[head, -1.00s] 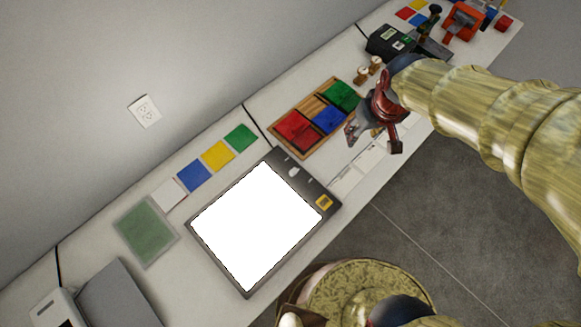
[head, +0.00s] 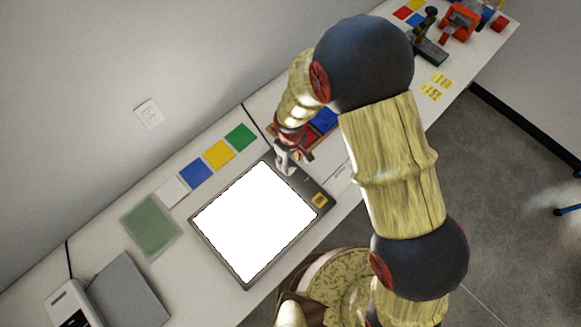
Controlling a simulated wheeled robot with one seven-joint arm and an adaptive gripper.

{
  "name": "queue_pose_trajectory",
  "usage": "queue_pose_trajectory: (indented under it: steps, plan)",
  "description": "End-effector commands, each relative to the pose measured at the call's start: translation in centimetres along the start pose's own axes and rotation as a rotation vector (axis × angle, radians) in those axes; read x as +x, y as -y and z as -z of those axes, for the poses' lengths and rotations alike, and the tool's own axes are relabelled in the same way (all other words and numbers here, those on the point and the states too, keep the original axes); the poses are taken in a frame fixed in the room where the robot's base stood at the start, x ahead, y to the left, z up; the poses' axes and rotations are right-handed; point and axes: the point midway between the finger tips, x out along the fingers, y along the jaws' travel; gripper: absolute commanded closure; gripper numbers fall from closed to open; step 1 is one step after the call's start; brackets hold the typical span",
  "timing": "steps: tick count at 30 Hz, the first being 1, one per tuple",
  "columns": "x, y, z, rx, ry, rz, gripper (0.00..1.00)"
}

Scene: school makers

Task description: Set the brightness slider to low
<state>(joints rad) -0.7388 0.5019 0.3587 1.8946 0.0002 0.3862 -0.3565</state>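The light box (head: 247,285) lies on the table with a bright white lit panel (head: 252,222) and a dark control strip along its upper right side. My gripper (head: 284,165) is over the upper end of the strip, close to where the slider showed. The gripper covers that end, so the slider's position is hidden. The fingers are small and partly hidden by my arm, so I cannot tell whether they are open or touching the strip.
Green (head: 240,137), yellow (head: 219,155) and blue (head: 195,173) squares lie behind the light box, with a pale green mat (head: 152,225) to its left. A wooden tray with coloured blocks is partly hidden behind my arm. A grey flat panel (head: 127,292) lies at lower left.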

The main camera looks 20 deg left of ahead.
Motion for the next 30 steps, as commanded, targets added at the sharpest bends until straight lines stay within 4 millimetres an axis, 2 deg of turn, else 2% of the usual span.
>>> queue_pose_trajectory:
  steps: [6, 12, 24, 30]
  plan:
    - [3.6, 0.0, -0.2, 0.001, 0.004, 0.002, 0.59]
    - [5.7, 0.0, -0.1, 0.002, 0.001, 0.001, 0.59]
    - [6.3, 0.0, -0.1, 0.002, -0.001, 0.0, 0.6]
    - [6.3, 0.0, -0.1, 0.002, -0.001, 0.0, 0.71]
